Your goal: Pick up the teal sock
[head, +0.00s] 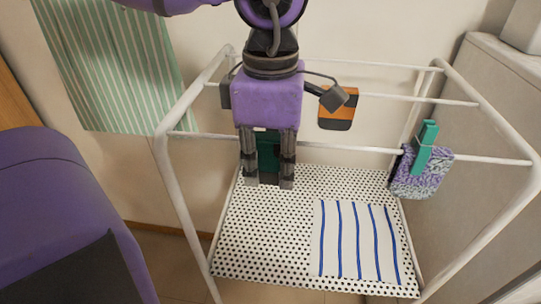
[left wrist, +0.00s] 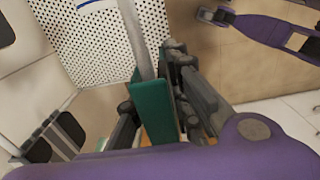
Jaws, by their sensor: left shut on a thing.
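The teal sock (head: 268,152) hangs at the cart's front-left rail and shows between the fingers of my left gripper (head: 268,180). In the left wrist view the teal sock (left wrist: 155,108) appears as a flat teal piece at the end of a white rail. My left gripper's dark fingers (left wrist: 160,110) stand on both sides of it and are shut on it. In the head view the gripper points down and hides much of the sock. My right gripper is not in view.
A purple patterned cloth (head: 421,180) with a teal clothespin (head: 424,148) hangs at the right. A blue-striped white cloth (head: 352,240) lies on the dotted shelf (head: 262,238). White rails (head: 478,157) frame the cart.

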